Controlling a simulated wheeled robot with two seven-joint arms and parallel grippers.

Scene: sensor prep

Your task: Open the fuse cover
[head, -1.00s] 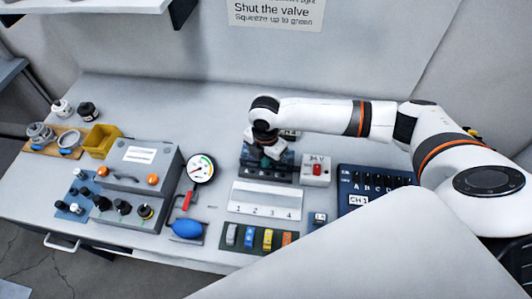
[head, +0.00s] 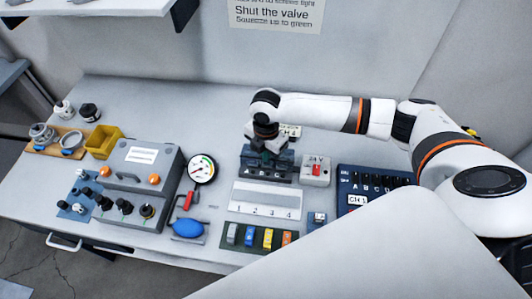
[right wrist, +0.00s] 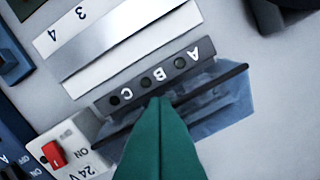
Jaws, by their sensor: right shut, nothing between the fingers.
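The fuse block (head: 266,174) stands on the bench, and its front strip with the letters A B C shows bare. In the right wrist view the strip (right wrist: 152,80) has dark round holes. The fuse cover (right wrist: 222,98) is a see-through bluish panel with a dark bar, behind the strip; it looks swung up off the strip, but its exact angle is unclear. My right gripper (head: 268,150) is over the block. Its green fingers (right wrist: 160,103) are shut and empty, their tips near the strip and cover; contact is unclear. My left gripper is out of view.
A white panel numbered 1 to 4 (head: 265,200) and a rack of coloured fuses (head: 260,238) lie in front. A 24 V switch box (head: 316,171) stands to the right, a gauge (head: 202,169) to the left. My right arm spans the back right.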

